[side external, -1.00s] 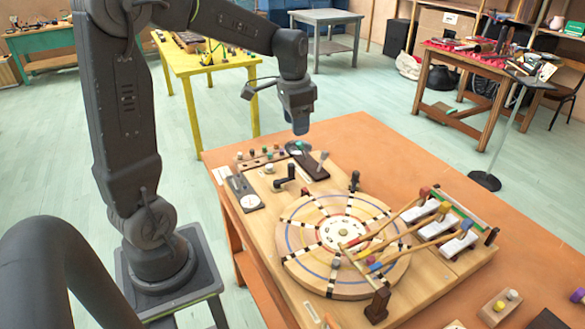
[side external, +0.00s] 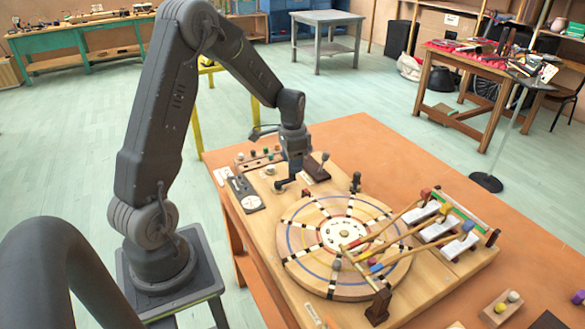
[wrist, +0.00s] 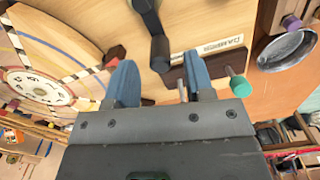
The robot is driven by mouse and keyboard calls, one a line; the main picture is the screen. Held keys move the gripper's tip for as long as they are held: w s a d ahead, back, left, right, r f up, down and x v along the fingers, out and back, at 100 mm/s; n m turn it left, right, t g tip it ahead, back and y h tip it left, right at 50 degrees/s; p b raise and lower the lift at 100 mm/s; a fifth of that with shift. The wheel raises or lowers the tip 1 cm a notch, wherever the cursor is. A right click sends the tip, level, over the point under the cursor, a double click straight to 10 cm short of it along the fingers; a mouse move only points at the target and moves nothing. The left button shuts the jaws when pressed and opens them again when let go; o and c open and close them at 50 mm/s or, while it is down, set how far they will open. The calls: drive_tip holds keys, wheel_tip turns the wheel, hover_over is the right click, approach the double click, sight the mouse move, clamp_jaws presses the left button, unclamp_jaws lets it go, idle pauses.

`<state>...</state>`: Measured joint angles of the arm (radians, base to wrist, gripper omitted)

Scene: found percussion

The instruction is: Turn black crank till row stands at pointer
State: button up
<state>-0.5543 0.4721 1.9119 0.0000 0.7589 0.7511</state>
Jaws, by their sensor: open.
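The black crank (side external: 284,185) stands on the wooden board left of the wheel; its dark arm and handle also show in the wrist view (wrist: 158,48). My gripper (side external: 293,172) is open, low over the crank. In the wrist view its blue fingertips (wrist: 160,80) stand apart, with the crank handle just beyond the gap; I cannot tell whether they touch it. The round wooden wheel (side external: 318,218) carries rows of black and white marks and a numbered white centre, also at left in the wrist view (wrist: 60,60). I cannot tell which part is the pointer.
Wooden mallets (side external: 400,216) lean over the wheel from light bars at right. A black knob (side external: 355,181) stands behind the wheel. A dark base with a grey-topped lever (side external: 321,163) is close right of my gripper. The orange table (side external: 360,135) is clear behind.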

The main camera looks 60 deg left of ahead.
drive_tip(key=shift+f, duration=1.3)
drive_tip(key=shift+c, duration=0.3)
clamp_jaws()
drive_tip(key=shift+a+n, duration=0.15)
drive_tip(key=shift+n, duration=0.15)
drive_tip(key=n, duration=0.1)
drive_tip(key=a+n, duration=0.1)
drive_tip(key=shift+s+n, duration=0.1)
drive_tip(key=shift+n, duration=0.3)
drive_tip(key=n, duration=0.1)
drive_tip(key=a+n, duration=0.1)
drive_tip(key=shift+s+n, duration=0.2)
drive_tip(key=shift+n, duration=0.2)
drive_tip(key=shift+s+a+n, duration=0.25)
drive_tip(key=shift+a+n, duration=0.05)
drive_tip(key=shift+n, duration=0.65)
drive_tip(key=shift+s+a+n, duration=0.25)
drive_tip(key=shift+n, duration=0.65)
drive_tip(key=shift+s+a+n, duration=0.25)
drive_tip(key=shift+a+n, duration=0.05)
drive_tip(key=shift+n, duration=0.65)
